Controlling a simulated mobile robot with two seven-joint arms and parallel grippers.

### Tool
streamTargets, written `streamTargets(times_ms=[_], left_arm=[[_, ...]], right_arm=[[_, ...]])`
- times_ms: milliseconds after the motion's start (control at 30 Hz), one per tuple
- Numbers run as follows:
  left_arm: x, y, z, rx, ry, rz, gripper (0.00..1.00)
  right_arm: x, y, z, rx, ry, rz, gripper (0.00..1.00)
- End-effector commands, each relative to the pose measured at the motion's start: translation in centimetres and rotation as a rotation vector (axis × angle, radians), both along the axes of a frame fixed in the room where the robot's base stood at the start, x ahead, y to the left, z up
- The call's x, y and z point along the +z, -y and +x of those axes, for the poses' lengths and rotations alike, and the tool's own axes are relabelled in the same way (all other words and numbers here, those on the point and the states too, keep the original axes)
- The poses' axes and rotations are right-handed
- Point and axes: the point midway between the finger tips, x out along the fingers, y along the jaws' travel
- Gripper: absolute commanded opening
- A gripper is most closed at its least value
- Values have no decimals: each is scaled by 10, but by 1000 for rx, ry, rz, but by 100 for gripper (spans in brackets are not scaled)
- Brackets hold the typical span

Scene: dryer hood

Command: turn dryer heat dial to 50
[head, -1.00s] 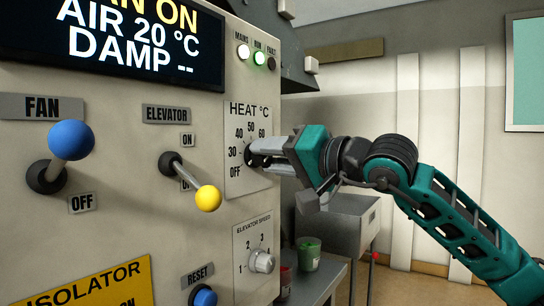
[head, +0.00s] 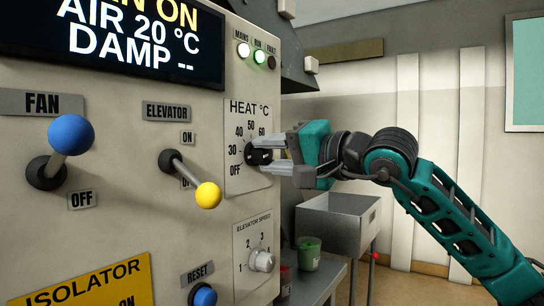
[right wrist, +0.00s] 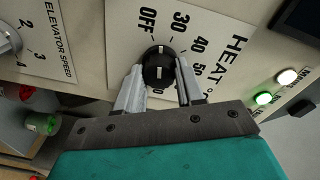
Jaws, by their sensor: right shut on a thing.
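The heat dial is a black round knob (head: 251,152) on a pale plate marked HEAT °C, with OFF and numbers around it. In the right wrist view the knob (right wrist: 158,70) shows a white line that points up, roughly between OFF and 30. My right gripper (head: 263,156) is at the dial from the right, shut on the knob with one finger above and one below in the head view. In the right wrist view its fingers (right wrist: 160,80) lie on either side of the knob. My left gripper is not in view.
The yellow-tipped elevator lever (head: 207,195) and blue-tipped fan lever (head: 70,134) stick out left of the dial. The elevator speed knob (head: 262,261) is below. A grey metal bin (head: 335,224) stands behind, under my right arm. The display (head: 110,42) reads AIR 20 °C.

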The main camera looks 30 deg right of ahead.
Motion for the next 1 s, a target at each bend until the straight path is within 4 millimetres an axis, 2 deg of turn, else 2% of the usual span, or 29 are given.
streamTargets(times_ms=[1000], left_arm=[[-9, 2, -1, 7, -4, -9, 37]], right_arm=[[1, 2, 1, -1, -371, 894, 7]])
